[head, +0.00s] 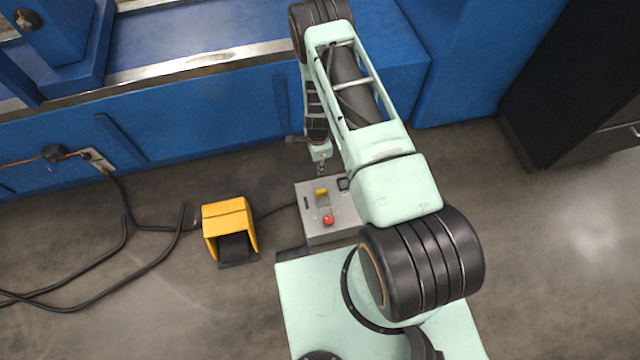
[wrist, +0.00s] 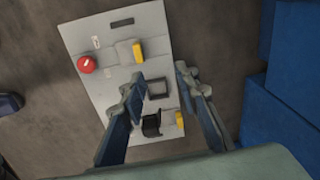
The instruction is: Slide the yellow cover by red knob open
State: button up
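A grey control box (head: 309,222) stands on the floor beside my base; its panel (wrist: 104,93) fills the middle of the wrist view. The red knob (head: 328,219) is round and shows at the left in the wrist view (wrist: 87,64). The yellow cover (head: 321,191) is beside it, a small upright yellow piece next to a grey block in the wrist view (wrist: 138,53). My gripper (wrist: 160,80) is open and empty above the panel, its fingers apart from the yellow cover. In the head view my gripper (head: 321,169) is small, so its height is hard to judge.
A second yellow piece (wrist: 179,119) and a black part (wrist: 151,125) are between my fingers' lower parts. A black square frame (wrist: 157,88) lies between the fingertips. A yellow foot pedal (head: 227,217) and black cables (head: 80,297) are on the floor at left. A blue machine (head: 200,110) stands behind.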

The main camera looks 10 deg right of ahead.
jog(key=m, duration=0.1)
send_near(321, 191)
jog(key=shift+g, duration=0.4)
jog(key=f+b, duration=0.1)
jog(key=f, duration=0.2)
jog(key=f+b, duration=0.1)
jog(key=f, duration=0.2)
jog(key=f+b, duration=0.1)
jog(key=f, duration=0.2)
jog(key=shift+w+d+f, duration=0.1)
jog(key=shift+w+f, duration=0.25)
jog(key=shift+f, duration=0.05)
grip_shut()
